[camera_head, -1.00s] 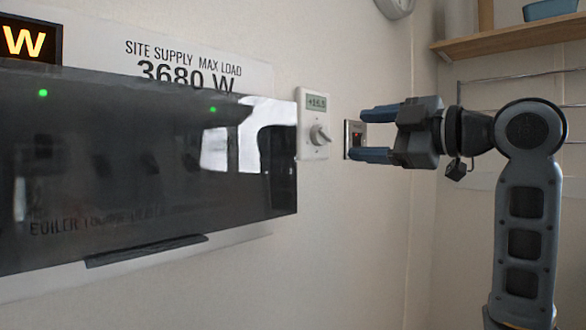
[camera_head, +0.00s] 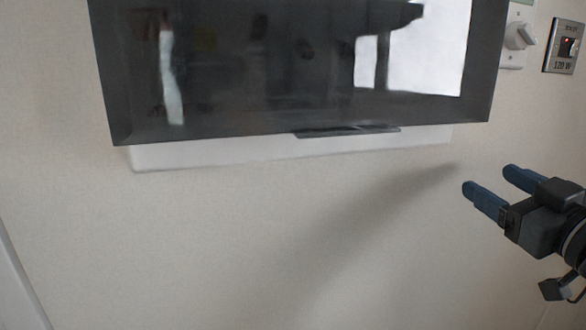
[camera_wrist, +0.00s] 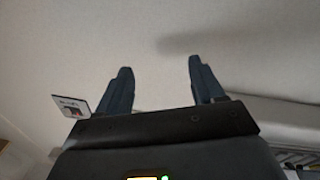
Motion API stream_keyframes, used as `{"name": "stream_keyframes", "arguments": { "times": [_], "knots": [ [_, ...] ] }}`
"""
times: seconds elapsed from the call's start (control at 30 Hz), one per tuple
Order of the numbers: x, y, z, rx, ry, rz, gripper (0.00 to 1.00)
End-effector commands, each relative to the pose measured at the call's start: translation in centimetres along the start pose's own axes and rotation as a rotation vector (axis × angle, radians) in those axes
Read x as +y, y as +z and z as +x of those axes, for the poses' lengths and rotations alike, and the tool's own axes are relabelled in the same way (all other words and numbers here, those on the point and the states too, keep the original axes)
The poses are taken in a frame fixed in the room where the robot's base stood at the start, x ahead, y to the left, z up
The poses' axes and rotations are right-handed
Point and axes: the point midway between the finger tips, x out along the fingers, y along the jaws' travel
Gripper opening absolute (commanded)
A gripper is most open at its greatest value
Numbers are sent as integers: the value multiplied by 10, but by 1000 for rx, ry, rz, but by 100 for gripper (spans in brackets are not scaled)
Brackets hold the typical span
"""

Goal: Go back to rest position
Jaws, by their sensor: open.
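My gripper (camera_head: 490,180) is at the right of the head view, below the dark panel and the wall controls. Its two blue fingers are apart, with nothing between them. In the wrist view the fingers (camera_wrist: 158,80) also stand apart and empty, with bare cream wall ahead of them. Most of my arm is out of the head view.
A dark glossy panel (camera_head: 230,80) on a white backing (camera_head: 290,152) fills the top of the head view. A white dial unit (camera_head: 516,38) and a metal-plated switch marked 120 W (camera_head: 564,46) are at the upper right. The wall below is bare.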

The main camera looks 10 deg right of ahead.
Motion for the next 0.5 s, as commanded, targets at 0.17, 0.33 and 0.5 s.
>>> {"name": "stream_keyframes", "arguments": {
  "times": [0.17,0.33,0.5],
  "knots": [
    [-48,52,-23,-57,25,137,68],
    [-88,92,-56,-110,52,227,68],
    [-126,126,-98,-165,66,287,68]
  ]
}}
